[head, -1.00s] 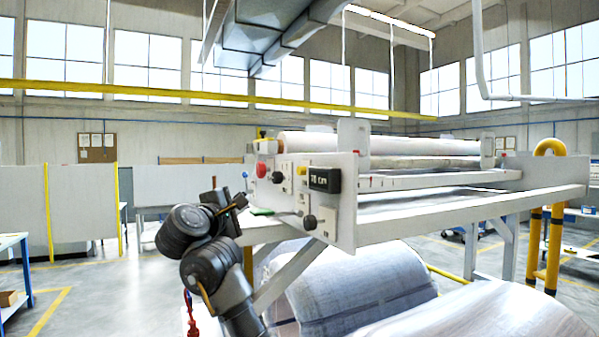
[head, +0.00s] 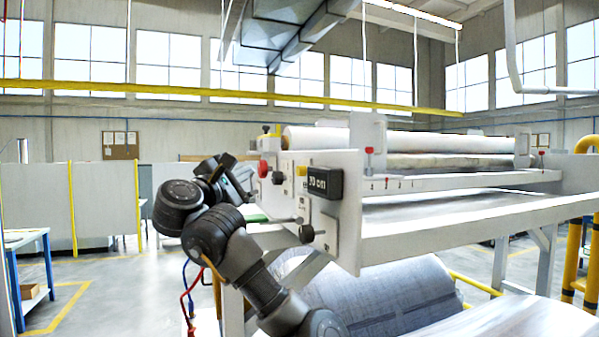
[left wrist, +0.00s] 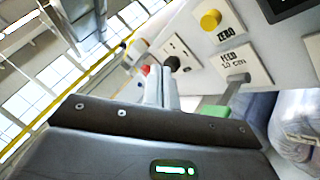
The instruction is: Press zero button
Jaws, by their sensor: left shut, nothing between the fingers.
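The yellow zero button (left wrist: 210,19) sits on a white plate marked ZERO in the left wrist view. In the head view a small yellow button (head: 302,171) shows on the white control panel (head: 345,215), left of the dark display (head: 325,183), which seems to read 30 cm. My left gripper (head: 243,180) is just left of the panel, apart from the zero button. In the left wrist view its light grey fingers (left wrist: 162,84) are shut and empty, lying left of and below the button. My right gripper is not in view.
A red button (head: 263,169) and a black knob (left wrist: 174,63) are on the panel near my left gripper. The FEED plate (left wrist: 240,66) with its lever is below the zero button. A black knob (head: 306,234) sticks out low on the panel. Wrapped rolls (head: 375,290) lie beneath.

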